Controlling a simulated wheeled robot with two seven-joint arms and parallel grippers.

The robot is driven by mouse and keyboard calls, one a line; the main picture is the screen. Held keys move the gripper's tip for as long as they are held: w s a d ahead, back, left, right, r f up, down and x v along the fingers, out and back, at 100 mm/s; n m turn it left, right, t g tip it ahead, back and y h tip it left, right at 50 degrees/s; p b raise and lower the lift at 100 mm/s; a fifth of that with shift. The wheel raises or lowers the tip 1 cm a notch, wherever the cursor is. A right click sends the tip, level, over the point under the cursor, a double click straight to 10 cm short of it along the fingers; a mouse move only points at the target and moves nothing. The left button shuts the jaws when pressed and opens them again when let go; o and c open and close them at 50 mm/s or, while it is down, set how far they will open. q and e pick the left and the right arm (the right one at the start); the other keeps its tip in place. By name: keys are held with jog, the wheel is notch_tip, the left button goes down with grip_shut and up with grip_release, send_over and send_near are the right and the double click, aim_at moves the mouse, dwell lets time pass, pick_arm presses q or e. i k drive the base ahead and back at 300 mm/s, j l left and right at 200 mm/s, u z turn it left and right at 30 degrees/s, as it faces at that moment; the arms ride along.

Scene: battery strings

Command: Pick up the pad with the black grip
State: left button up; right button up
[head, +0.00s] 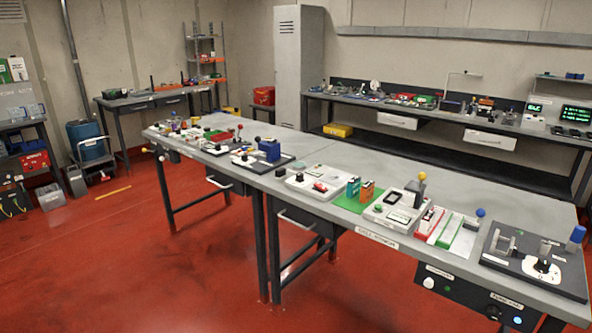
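Neither of my grippers is in the head view. I cannot make out for certain which thing is the pad with the black grip. On the long grey table, a red-and-white flat piece (428,222) and a green-and-white flat piece (449,230) lie side by side at the right. A green mat (348,205) lies near the middle, with a green block and an orange block upright on it. Small dark parts show at a black block (283,174) on the middle panel and a black knob (543,265) on the right-hand dark panel; their details are too small to tell.
The long table (330,153) has its back strip mostly clear. A joystick panel (397,208) with a yellow ball and a blue block (269,149) stand on it. A grey locker (299,70) and a back bench (500,126) stand behind. Red floor (130,250) is open at front left.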

aim_at(280, 173)
jog(key=l+z, duration=0.15)
jog(key=l, duration=0.15)
jog(key=i+j+z, duration=0.2)
jog(key=z, duration=0.3)
jog(key=i+j+z, duration=0.1)
jog(key=j+z, duration=0.35)
jog(key=i+j+z, duration=0.1)
jog(key=j+z, duration=0.25)
jog(key=z, duration=0.15)
